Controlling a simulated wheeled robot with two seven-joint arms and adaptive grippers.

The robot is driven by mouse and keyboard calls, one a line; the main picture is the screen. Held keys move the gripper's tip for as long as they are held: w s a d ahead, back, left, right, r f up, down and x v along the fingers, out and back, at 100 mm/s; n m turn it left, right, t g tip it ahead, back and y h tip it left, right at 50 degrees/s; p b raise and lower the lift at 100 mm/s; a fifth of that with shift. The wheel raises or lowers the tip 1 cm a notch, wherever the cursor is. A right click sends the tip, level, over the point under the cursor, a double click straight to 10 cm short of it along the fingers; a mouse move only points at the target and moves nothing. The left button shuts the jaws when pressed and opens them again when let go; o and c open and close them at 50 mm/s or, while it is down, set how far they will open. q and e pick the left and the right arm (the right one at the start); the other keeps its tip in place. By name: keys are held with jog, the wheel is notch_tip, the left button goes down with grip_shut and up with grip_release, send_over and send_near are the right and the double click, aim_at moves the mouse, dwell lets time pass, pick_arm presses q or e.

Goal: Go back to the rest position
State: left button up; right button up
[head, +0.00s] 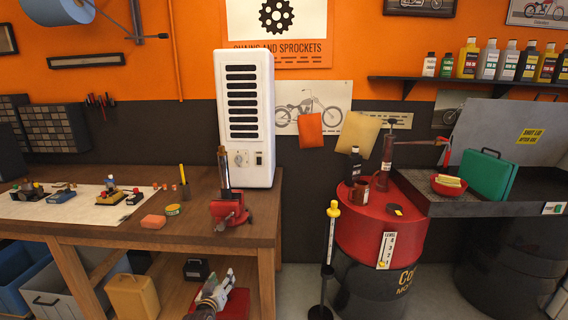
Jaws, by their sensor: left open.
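My left gripper (222,284) shows low in the head view, left of centre. It is a grey and white shape in front of the workbench's lower shelf, below the bench top. It is open, and I see nothing held between its fingers. Its fingertips are small and hard to make out against the shelf. My right gripper is not in view.
The wooden workbench (120,236) on the left carries a red vise (229,212) and a white heater-like unit (245,118). A red-topped drum (375,235) and a black post with yellow top (328,262) stand right of it. Floor shows between bench and post.

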pick_arm(q)
jog(key=s+d+f+m+g, duration=0.1)
jog(key=s+f+g, duration=0.1)
jog(key=s+f, duration=0.8)
jog(key=s+f+m+g, duration=0.25)
jog(key=s+f, duration=0.25)
jog(key=f, duration=0.9)
jog(key=s+d+f+g, duration=0.1)
jog(key=s+f+g, duration=0.2)
jog(key=s+f, duration=0.7)
jog(key=s+a+f+g, duration=0.1)
jog(key=s+f, duration=0.4)
jog(key=s, duration=0.8)
jog(key=s+a+f+m+g, duration=0.1)
jog(key=s+f, duration=0.5)
jog(key=s, duration=0.7)
jog(key=s+a+f+g, duration=0.3)
jog(key=s+f, duration=0.3)
jog(key=s, duration=0.8)
jog(key=shift+m+g+y, duration=0.35)
jog(key=shift+g+y, duration=0.05)
jog(key=shift+g, duration=0.35)
